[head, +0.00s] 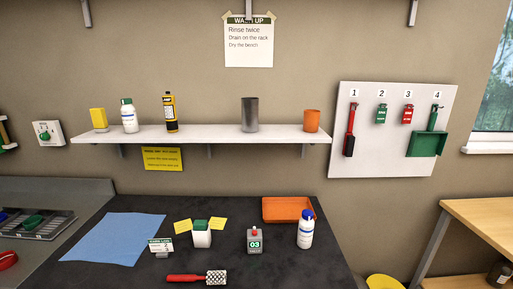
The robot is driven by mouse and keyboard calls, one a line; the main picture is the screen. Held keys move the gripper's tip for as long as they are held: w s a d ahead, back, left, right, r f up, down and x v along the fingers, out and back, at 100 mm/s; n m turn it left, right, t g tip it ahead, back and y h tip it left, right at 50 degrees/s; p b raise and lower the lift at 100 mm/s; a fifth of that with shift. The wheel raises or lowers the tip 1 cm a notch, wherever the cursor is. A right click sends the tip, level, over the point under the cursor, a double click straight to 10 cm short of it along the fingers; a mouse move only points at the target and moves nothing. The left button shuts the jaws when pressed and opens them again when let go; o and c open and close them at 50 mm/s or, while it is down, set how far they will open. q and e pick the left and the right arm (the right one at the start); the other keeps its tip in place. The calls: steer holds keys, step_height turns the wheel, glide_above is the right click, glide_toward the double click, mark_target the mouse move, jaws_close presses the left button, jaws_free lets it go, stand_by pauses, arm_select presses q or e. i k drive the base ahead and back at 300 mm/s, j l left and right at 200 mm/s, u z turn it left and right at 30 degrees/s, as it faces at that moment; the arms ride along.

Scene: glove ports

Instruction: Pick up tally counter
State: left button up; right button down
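Neither of my grippers shows in this view.
A white box with a green top (202,236) stands left of the counter, a white bottle with a blue cap (305,232) right. An orange tray (283,207) lies behind. A red-handled tool (190,278) lies in front, and a blue cloth (113,238) lies left.

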mark_target(254, 242)
steer(key=k+l+z, duration=0.1)
steer(key=l, duration=0.2)
steer(key=k+l+z, duration=0.25)
steer(key=l, duration=0.4)
steer(key=k+l+z, duration=0.1)
steer(key=l, duration=0.25)
steer(key=k+j, duration=0.05)
